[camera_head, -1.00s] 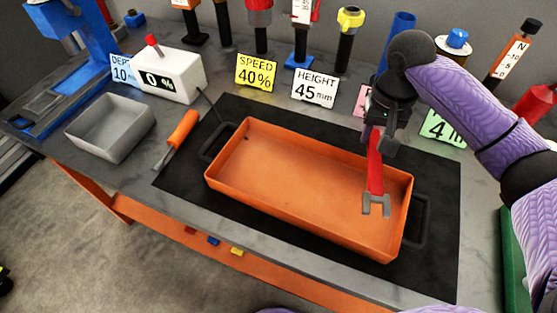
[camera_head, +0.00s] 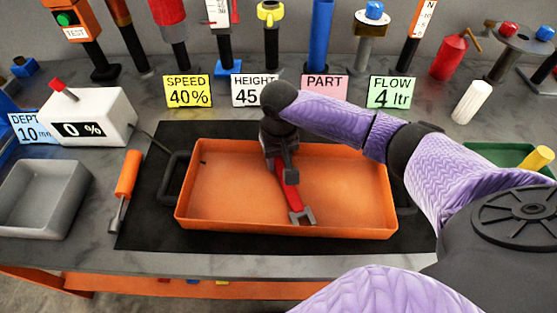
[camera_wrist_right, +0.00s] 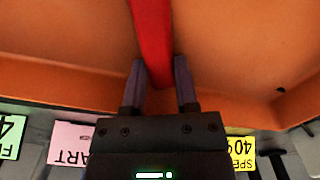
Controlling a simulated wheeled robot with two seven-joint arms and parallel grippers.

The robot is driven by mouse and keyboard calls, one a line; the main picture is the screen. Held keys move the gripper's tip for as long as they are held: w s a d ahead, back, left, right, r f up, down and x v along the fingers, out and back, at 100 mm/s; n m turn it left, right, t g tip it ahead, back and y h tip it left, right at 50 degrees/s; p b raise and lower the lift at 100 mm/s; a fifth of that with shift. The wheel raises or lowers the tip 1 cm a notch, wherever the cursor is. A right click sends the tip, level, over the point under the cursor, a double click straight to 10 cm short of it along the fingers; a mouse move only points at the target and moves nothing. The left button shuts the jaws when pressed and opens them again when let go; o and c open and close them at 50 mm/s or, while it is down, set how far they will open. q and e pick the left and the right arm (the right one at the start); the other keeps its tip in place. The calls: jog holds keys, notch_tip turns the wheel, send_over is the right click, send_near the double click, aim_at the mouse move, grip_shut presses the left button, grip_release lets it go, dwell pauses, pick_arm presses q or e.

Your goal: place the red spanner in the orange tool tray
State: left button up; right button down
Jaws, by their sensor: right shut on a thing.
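The red spanner (camera_head: 289,197) is in my right gripper (camera_head: 285,172), with its grey open jaw end pointing down toward the front. In the right wrist view the red handle (camera_wrist_right: 153,40) runs between the two dark fingers of the gripper (camera_wrist_right: 158,85). The orange tool tray (camera_head: 200,227) lies on a black mat, and the spanner is over or inside its middle. I cannot tell whether the spanner touches the tray floor. My left gripper is not in view.
An orange-handled tool (camera_head: 126,175) lies left of the tray, beside a grey bin (camera_head: 40,200). A white box reading 0 % (camera_head: 90,118) stands behind them. Signs, including a yellow SPEED card (camera_head: 187,91), and several posts line the back. A green tray (camera_head: 500,155) is at right.

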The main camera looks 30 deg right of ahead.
jog(key=shift+c, duration=1.8)
grip_release()
notch_tip(320, 180, up, 12)
jog(key=p, duration=0.4)
jog(key=shift+p, duration=0.35)
